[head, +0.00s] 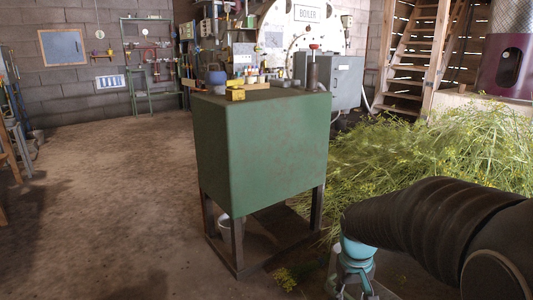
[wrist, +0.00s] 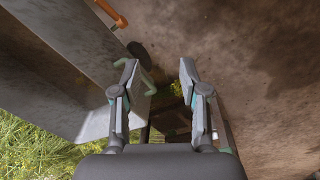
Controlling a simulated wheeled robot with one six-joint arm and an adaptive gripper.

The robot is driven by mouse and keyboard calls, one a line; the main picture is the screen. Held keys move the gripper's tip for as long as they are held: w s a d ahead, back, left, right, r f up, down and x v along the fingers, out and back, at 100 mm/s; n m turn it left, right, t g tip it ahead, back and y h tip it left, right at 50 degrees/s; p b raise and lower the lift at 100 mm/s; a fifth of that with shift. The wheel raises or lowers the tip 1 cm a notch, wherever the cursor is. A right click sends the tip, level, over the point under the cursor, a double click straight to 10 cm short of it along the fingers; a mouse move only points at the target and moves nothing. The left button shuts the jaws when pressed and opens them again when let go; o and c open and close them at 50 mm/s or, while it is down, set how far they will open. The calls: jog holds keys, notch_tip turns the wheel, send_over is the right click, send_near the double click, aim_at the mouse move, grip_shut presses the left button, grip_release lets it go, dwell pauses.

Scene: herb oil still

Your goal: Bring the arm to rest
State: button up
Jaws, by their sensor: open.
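My arm reaches in from the right of the head view and bends downward at its end. My gripper (head: 354,284) is low at the bottom edge there, and its fingertips are cut off by the frame. Below the fingers lie brown floor and a few dark bars. A grey metal sheet or box side (wrist: 65,70) is close to the left finger; I cannot tell whether they touch.
A green metal cabinet (head: 262,155) on legs stands left of my arm, with small items on top. A heap of cut herb (head: 420,155) lies behind my arm. An orange handle (wrist: 112,13) shows in the wrist view. Open floor (head: 100,200) lies at left.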

jog(key=s+a+r+t+p, duration=0.2)
jog(key=s+r, duration=0.6)
jog(key=s+a+r+m+t+p, duration=0.1)
jog(key=s+a+r+t+p, duration=0.1)
jog(key=s+r, duration=0.6)
jog(key=shift+t+y+p, duration=0.35)
jog(key=shift+t+y, duration=0.05)
